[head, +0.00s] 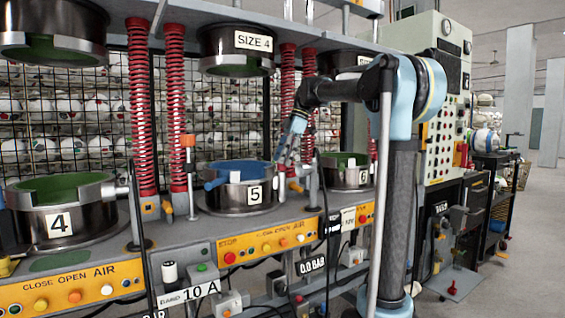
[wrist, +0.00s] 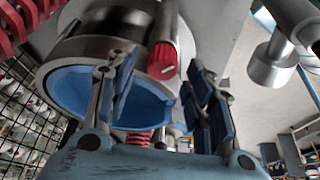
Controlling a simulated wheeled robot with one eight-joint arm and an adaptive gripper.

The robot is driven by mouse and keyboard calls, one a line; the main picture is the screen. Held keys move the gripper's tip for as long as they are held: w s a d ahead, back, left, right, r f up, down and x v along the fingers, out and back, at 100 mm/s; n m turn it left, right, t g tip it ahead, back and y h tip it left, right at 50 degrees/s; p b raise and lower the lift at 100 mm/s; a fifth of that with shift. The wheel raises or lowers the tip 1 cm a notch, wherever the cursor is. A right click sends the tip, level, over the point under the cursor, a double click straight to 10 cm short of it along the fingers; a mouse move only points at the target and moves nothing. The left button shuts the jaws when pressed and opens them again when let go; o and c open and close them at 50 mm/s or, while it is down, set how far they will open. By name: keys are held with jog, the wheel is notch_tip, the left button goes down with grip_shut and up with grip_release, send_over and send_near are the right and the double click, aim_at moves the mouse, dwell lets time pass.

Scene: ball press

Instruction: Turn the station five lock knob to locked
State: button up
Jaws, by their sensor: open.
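Station five is the dark round metal mould (head: 236,197) with a "5" label and a blue lining, in the middle of the head view. In the wrist view its blue-lined ring (wrist: 75,90) is at the left. A red ribbed knob (wrist: 163,62) with a short white mark sits at the end of a cylinder beside the ring. My gripper (wrist: 160,88) is open, with one finger on each side of the knob in the picture; I cannot tell whether either touches it. In the head view my gripper (head: 284,152) is right of the mould; I cannot make out the knob there.
Mould four (head: 70,222) stands at the left and mould six (head: 347,178) at the right. Red springs (head: 176,110) rise behind the moulds. An upper mould labelled "SIZE 4" (head: 237,55) hangs above. A yellow button panel (head: 266,245) runs along the front.

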jog(key=shift+a+f, duration=0.2)
jog(key=shift+f, duration=0.25)
jog(key=c, duration=1.1)
jog(key=shift+o, duration=0.2)
jog(key=shift+m, duration=0.4)
jog(key=m+t, duration=0.1)
jog(key=m, duration=0.1)
jog(key=shift+s+m, duration=0.1)
jog(key=shift+m, duration=0.3)
jog(key=shift+r+m+t, duration=0.1)
jog(key=shift+m+t, duration=0.8)
jog(key=shift+m, duration=0.8)
